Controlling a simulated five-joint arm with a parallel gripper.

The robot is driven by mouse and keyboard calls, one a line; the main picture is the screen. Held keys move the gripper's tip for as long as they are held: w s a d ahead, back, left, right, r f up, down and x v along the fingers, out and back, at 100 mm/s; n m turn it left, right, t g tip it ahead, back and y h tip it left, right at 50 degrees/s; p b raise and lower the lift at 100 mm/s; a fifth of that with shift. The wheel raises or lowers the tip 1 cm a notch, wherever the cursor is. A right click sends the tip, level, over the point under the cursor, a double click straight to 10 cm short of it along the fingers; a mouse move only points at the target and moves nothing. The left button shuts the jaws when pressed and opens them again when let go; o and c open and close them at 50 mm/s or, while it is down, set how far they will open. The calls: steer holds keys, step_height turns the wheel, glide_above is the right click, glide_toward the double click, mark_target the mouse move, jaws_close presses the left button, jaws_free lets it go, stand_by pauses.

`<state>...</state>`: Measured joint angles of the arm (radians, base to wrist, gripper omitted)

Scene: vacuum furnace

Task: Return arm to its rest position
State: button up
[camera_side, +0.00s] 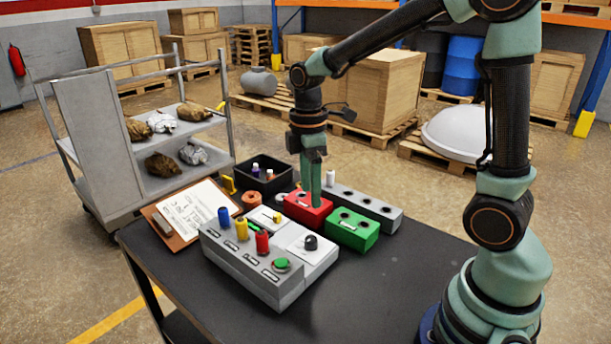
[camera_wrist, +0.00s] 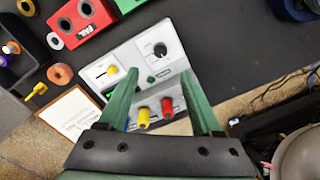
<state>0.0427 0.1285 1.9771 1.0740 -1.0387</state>
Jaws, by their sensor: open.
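My gripper (camera_side: 316,204) hangs pointing down over the table, its green fingers overlapping the red block (camera_side: 307,209) in the side view. In the wrist view my gripper (camera_wrist: 162,80) is open and empty, fingers spread with the grey control panel (camera_wrist: 172,60) showing between them. The panel (camera_side: 255,280) carries a blue peg (camera_side: 223,216), a yellow peg (camera_side: 242,229), a red peg (camera_side: 262,241), a green button (camera_side: 281,264) and a black knob (camera_side: 310,242). I cannot tell how high the fingertips are above the red block.
A green block (camera_side: 351,230) and a grey block with holes (camera_side: 372,206) stand to the right. A black bin (camera_side: 262,178), an orange ring (camera_side: 252,200) and a clipboard (camera_side: 192,212) lie at the back left. The table's front right (camera_side: 385,290) is bare. A cart (camera_side: 100,130) stands beyond.

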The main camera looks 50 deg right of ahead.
steer(key=s+a+r+m+t, duration=0.1)
steer(key=s+r+m+t, duration=0.5)
steer(key=m, duration=0.5)
step_height(320, 180, up, 2)
steer(key=shift+s+a+r, duration=0.1)
steer(key=shift+s+a, duration=0.15)
steer(key=shift+s, duration=0.55)
